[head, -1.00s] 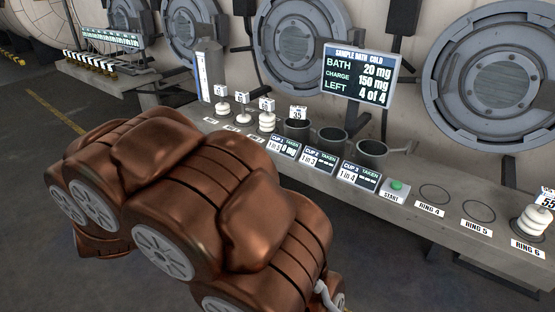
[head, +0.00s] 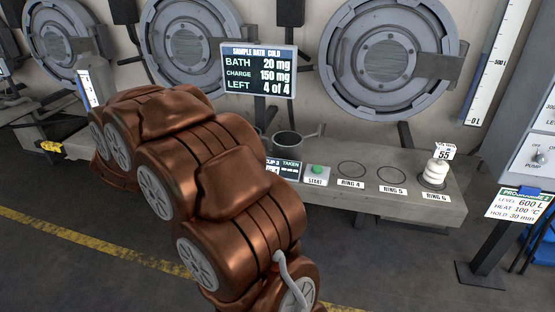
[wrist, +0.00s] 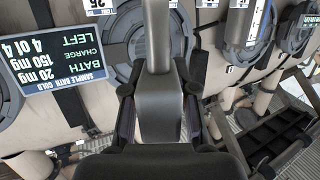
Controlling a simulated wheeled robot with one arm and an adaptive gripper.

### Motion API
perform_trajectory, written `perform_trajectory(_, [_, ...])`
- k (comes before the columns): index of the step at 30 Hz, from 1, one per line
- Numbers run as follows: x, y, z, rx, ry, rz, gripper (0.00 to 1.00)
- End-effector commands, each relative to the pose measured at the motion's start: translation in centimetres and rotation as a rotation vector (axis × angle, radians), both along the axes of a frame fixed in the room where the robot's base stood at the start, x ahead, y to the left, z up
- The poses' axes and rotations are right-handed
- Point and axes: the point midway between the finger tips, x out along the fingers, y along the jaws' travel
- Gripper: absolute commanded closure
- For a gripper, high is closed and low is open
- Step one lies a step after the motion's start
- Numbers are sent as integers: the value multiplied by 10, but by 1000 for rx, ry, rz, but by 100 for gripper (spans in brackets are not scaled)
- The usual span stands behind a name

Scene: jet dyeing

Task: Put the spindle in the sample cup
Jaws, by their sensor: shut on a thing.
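My gripper (wrist: 160,115) shows in the wrist view, shut around a grey block with a rounded post (wrist: 158,40). I cannot tell whether this is a spindle. In the head view my arm hides the gripper. A white spindle (head: 435,174) with a tag reading 55 stands upright on ring 6 at the bench's right end. A dark sample cup (head: 287,146) stands behind the cup 3 label, partly beside my arm. The other cups and the spindles farther left are hidden behind the arm in the head view.
The bench (head: 400,200) runs along the wall. Ring 4 (head: 352,170) and ring 5 (head: 393,174) are empty. A green start button (head: 317,170) sits left of them. The bath screen (head: 259,70) stands behind the cups. A control panel stands at the right.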

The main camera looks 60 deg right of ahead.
Motion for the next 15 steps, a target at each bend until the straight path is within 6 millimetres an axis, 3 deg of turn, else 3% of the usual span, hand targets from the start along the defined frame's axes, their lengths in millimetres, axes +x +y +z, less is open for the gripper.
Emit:
perform_trajectory(1, [-5,-28,4,2,-5,-57,100])
perform_trajectory(3, [-14,-64,9,1,-6,-130,100])
perform_trajectory(8, [-44,-142,16,1,-5,-295,100])
perform_trajectory(15, [-110,-250,23,-1,-5,-537,100])
